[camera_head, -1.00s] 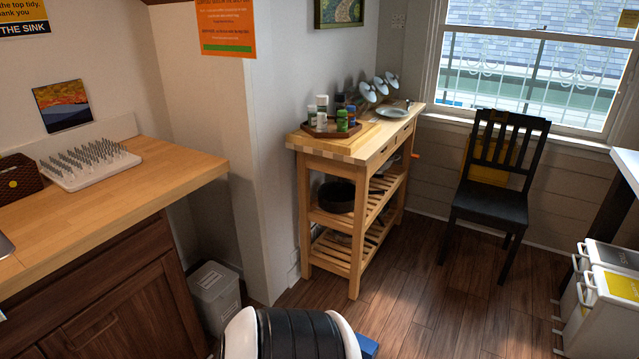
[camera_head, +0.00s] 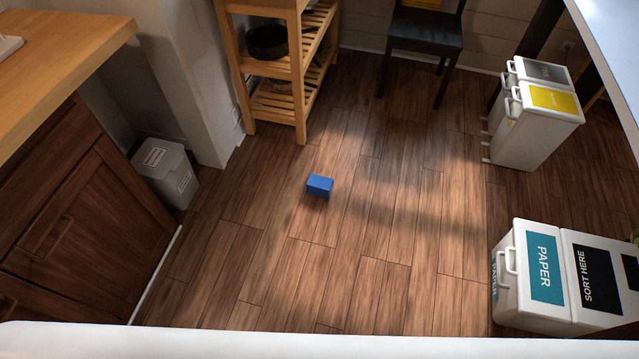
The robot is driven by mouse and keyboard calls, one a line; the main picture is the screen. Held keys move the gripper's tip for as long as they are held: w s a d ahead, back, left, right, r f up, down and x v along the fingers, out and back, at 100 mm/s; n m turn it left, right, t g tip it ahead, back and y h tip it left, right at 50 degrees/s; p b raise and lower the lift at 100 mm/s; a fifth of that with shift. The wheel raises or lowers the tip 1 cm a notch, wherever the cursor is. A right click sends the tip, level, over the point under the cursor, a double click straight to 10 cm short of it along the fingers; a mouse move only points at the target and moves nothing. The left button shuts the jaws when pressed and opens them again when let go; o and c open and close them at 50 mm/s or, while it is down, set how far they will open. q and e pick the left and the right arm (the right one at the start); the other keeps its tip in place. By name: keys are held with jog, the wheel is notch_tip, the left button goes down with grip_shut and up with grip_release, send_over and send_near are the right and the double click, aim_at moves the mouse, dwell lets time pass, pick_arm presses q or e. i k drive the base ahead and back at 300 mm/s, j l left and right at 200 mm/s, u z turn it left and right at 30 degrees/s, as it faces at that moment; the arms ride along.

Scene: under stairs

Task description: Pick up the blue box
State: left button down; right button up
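A small blue box (camera_head: 319,186) lies on the wooden floor near the middle of the view, in front of the wooden cart. Nothing touches it and its top and front faces show. Neither of my grippers is in view.
A slatted wooden cart (camera_head: 297,70) stands behind the box, with a black chair (camera_head: 425,38) at the back. White sorting bins (camera_head: 507,128) and a paper bin (camera_head: 508,297) stand at the right. A cabinet (camera_head: 85,225) and small bin (camera_head: 166,172) are at the left. Floor around the box is clear.

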aim_at(317, 185)
jog(key=u, duration=0.2)
jog(key=i+l+u, duration=0.25)
jog(key=u, duration=0.15)
jog(key=i+l+u, duration=0.15)
jog(key=l+u, duration=0.3)
jog(key=j, duration=0.1)
